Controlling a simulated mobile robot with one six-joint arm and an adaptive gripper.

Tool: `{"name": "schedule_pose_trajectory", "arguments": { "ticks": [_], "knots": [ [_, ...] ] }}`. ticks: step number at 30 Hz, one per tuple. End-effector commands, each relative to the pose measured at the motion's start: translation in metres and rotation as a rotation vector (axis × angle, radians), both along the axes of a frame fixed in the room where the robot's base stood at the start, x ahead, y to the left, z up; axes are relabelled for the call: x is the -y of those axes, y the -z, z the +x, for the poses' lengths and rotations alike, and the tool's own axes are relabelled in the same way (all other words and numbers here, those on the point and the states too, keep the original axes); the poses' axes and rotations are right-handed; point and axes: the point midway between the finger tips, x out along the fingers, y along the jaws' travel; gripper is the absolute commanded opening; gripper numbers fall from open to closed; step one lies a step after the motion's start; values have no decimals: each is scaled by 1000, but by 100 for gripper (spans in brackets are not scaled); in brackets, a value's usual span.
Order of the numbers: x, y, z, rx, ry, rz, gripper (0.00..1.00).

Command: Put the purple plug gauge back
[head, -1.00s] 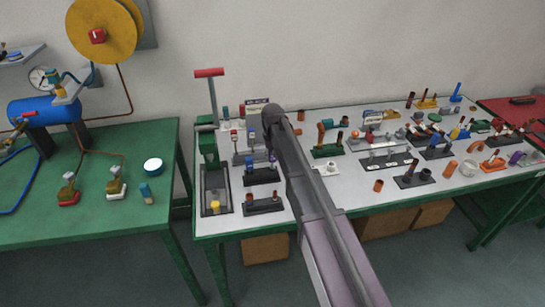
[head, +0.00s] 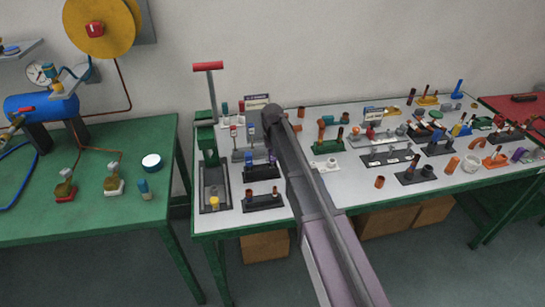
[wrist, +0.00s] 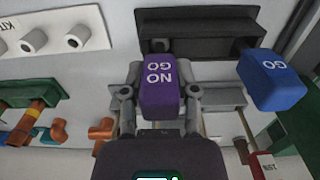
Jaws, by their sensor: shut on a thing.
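In the wrist view the purple plug gauge (wrist: 161,95), its block marked NO GO, is between the two fingers of my gripper (wrist: 161,74), which is shut on it. A black holder (wrist: 200,22) lies just beyond the block. The blue GO gauge (wrist: 273,80) stands to the right, apart from my fingers. In the head view the black holder (head: 262,173) is on the grey table, with the blue gauge (head: 249,157) at its left and the purple gauge (head: 272,158) at its right. My arm hides most of the gripper there. Whether the purple gauge's lower end is seated is hidden.
Another black holder with brown pegs (head: 263,201) lies in front. A green press with a red handle (head: 208,67) stands to the left. A white holder (head: 325,165) and several other gauges crowd the table to the right.

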Motion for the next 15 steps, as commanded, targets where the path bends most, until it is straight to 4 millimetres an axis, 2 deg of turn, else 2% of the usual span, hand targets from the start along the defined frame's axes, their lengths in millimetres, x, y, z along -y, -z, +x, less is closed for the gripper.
{"name": "schedule_pose_trajectory", "arguments": {
  "ticks": [6, 7, 10, 11, 15],
  "knots": [
    [0, 5, 0, 0, 0, 0, 5],
    [0, 4, 0, 0, 0, 0, 45],
    [0, 4, 0, 0, 0, 0, 75],
    [0, 4, 0, 0, 0, 0, 79],
    [0, 4, 0, 0, 0, 0, 79]
  ]
}}
